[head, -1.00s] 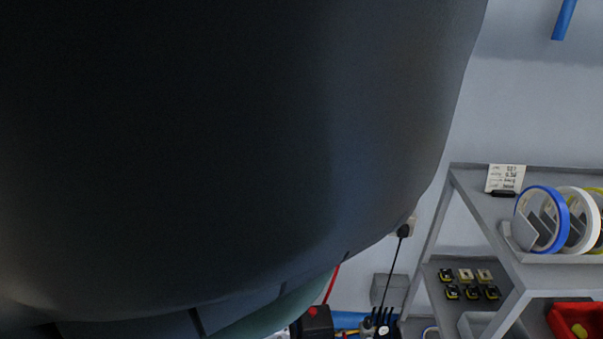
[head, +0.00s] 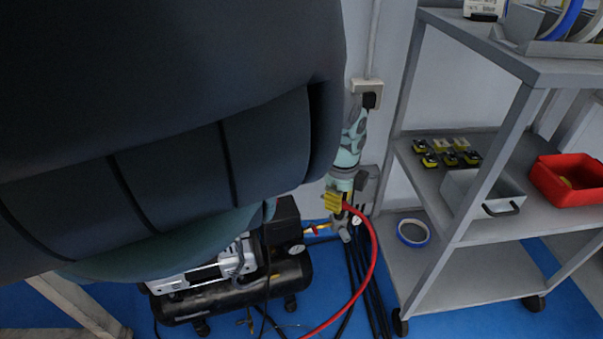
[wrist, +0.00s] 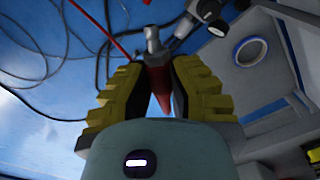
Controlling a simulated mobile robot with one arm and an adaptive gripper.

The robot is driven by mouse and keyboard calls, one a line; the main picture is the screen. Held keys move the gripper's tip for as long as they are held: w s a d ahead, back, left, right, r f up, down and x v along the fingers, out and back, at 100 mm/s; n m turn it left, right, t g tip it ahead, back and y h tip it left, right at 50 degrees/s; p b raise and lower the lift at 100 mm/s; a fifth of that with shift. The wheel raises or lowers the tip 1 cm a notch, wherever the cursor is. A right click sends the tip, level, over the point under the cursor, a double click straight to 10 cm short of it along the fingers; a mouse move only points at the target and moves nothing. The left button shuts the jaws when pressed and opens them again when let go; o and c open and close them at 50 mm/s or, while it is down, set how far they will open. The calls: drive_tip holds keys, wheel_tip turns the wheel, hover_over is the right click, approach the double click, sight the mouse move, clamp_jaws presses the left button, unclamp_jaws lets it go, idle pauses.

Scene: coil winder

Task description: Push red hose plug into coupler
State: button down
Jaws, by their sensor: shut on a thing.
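My gripper (head: 335,201) is small in the head view, beside the compressor. In the wrist view my gripper (wrist: 156,70) has its ribbed yellow pads closed around the red hose plug (wrist: 160,84). The plug's metal tip (wrist: 152,42) sticks out beyond the fingers. The red hose (head: 374,255) curves down from my gripper to the floor. A small red and yellow fitting (head: 317,230) shows on the compressor, left of my gripper. I cannot tell which fitting is the coupler or whether the tip touches it.
The black compressor (head: 245,290) stands on the blue floor, partly hidden by my arm. A grey shelf cart (head: 480,258) stands close on the right, with a red bin (head: 570,183) and a blue tape roll (head: 413,233). Dark cables (head: 377,295) run down beside the compressor.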

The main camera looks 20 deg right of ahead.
drive_tip(key=s+d+f+m+b, duration=0.2)
drive_tip(key=s+f+m+b, duration=0.25)
drive_tip(key=f, duration=0.35)
drive_tip(key=s+d+f+m+b, duration=0.2)
drive_tip(key=s+f+m+b, duration=0.3)
drive_tip(key=f, duration=0.4)
drive_tip(key=shift+n, duration=0.75)
drive_tip(key=shift+w+r+b, duration=0.15)
drive_tip(key=shift+w+b, duration=1.5)
drive_tip(key=shift+w, duration=1.15)
drive_tip(key=c, duration=1.4)
unclamp_jaws()
drive_tip(key=shift+d, duration=0.1)
clamp_jaws()
wheel_tip(320, 180, up, 10)
drive_tip(key=p, duration=0.9)
